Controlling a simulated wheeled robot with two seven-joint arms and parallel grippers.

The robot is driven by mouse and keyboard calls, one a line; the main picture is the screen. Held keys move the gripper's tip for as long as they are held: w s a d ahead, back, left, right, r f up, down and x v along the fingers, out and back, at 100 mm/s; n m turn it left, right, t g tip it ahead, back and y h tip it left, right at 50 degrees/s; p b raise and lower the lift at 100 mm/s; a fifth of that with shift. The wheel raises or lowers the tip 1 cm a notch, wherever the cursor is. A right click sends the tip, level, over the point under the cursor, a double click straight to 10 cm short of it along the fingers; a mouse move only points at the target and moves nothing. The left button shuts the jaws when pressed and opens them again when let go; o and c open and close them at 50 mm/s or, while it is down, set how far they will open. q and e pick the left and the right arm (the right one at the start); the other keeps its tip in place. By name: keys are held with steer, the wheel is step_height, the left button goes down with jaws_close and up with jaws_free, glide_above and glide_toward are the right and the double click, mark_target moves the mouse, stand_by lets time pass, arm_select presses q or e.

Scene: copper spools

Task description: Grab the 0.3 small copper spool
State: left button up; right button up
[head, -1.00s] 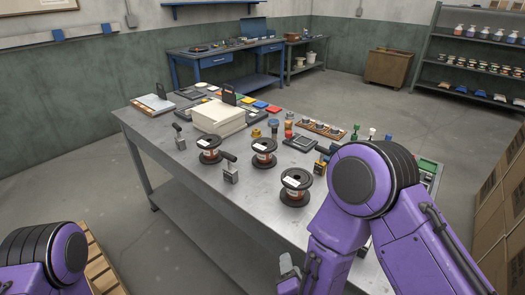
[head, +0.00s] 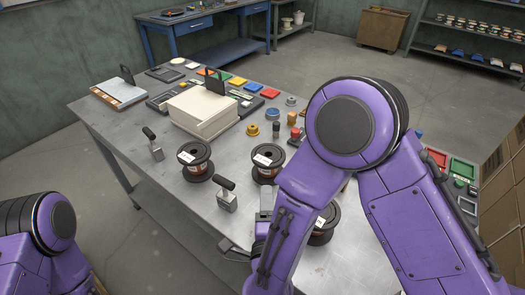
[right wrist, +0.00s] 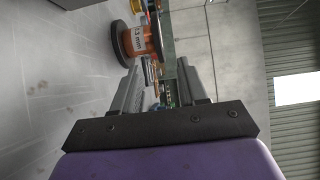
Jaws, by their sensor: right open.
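Three black-flanged copper spools with white labels stand on the metal table: a left one (head: 195,160), a middle one (head: 268,162) and a right one (head: 323,225). The right one is partly hidden behind my right arm. Their labels are too small to read in the head view. My right gripper (head: 264,205) is over the table near the middle spool. In the right wrist view, its fingers (right wrist: 158,78) are apart with nothing between them. A copper spool (right wrist: 138,43) labelled with what looks like "0.3 mm" lies ahead, beyond the left finger's tip. My left gripper is out of view.
Small grey blocks with black handles (head: 226,196) (head: 153,148) stand near the spools. A cream box (head: 203,110) is behind them. Bare table (head: 175,200) shows at the front left.

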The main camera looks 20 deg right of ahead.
mark_target(268, 169)
steer(key=p+x, duration=0.1)
steer(key=x, duration=0.2)
steer(key=p+x, duration=0.1)
steer(key=x, duration=0.2)
steer(key=p+x, duration=0.1)
steer(key=x, duration=0.2)
steer(key=shift+w+d+f, duration=0.15)
steer(key=shift+w+d, duration=0.1)
steer(key=shift+d, duration=0.15)
steer(key=shift+w+d+f, duration=0.1)
steer(key=shift+w, duration=0.1)
jaws_close()
stand_by(0.7)
